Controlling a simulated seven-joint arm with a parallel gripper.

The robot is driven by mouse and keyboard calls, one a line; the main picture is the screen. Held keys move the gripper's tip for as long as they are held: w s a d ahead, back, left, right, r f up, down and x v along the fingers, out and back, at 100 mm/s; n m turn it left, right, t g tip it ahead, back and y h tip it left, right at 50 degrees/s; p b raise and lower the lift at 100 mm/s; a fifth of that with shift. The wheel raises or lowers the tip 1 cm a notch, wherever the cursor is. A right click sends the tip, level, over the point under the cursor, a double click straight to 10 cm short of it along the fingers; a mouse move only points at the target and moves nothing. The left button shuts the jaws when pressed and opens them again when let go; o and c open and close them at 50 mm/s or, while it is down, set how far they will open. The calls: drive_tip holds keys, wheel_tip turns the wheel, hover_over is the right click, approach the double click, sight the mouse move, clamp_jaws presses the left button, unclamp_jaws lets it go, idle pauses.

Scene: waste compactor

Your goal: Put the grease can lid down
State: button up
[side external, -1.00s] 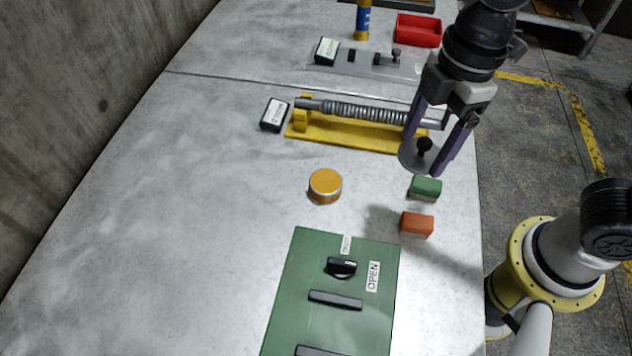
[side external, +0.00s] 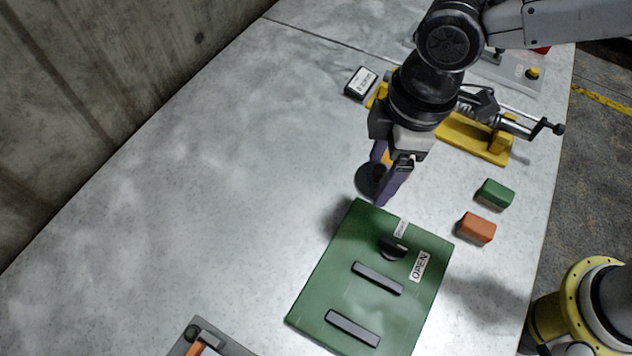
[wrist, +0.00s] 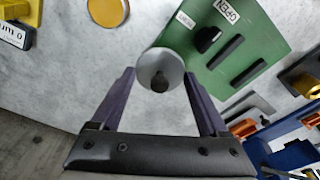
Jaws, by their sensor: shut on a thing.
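The grease can lid (side external: 366,181) is a grey round disc with a dark knob, held between the purple fingers of my gripper (side external: 384,178). In the wrist view the lid (wrist: 150,62) lies face-on between the fingertips (wrist: 159,76), its knob towards the camera. It is left of the green panel's far corner. I cannot tell how high it is above the table. The orange-yellow round can (wrist: 108,11) shows at the top of the wrist view, apart from the lid. In the side view it is mostly hidden behind my gripper.
The green panel (side external: 337,289) has a black dial and dark bars. Green (side external: 495,194) and orange (side external: 477,228) blocks stand at right. A yellow-based screw device (side external: 475,139) and a small labelled box (side external: 361,82) are behind. The table's left is bare.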

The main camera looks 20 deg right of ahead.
sight(313, 194)
drive_tip(key=w+a+f, duration=0.1)
drive_tip(key=a+f, duration=0.1)
drive_tip(key=w+a+f, duration=0.4)
drive_tip(key=shift+w+a+f, duration=0.25)
drive_tip(key=shift+a+f, duration=0.1)
drive_tip(key=shift+f, duration=0.05)
drive_tip(key=shift+w+a+f, duration=0.35)
drive_tip(key=shift+a+f, duration=0.05)
drive_tip(key=shift+f, duration=1.8)
drive_tip(key=o, duration=1.2)
drive_tip(key=shift+f, duration=0.1)
wheel_tip(313, 194, up, 12)
drive_tip(key=d, duration=0.1)
drive_tip(key=shift+s+d, duration=0.15)
drive_tip(key=shift+d, duration=0.05)
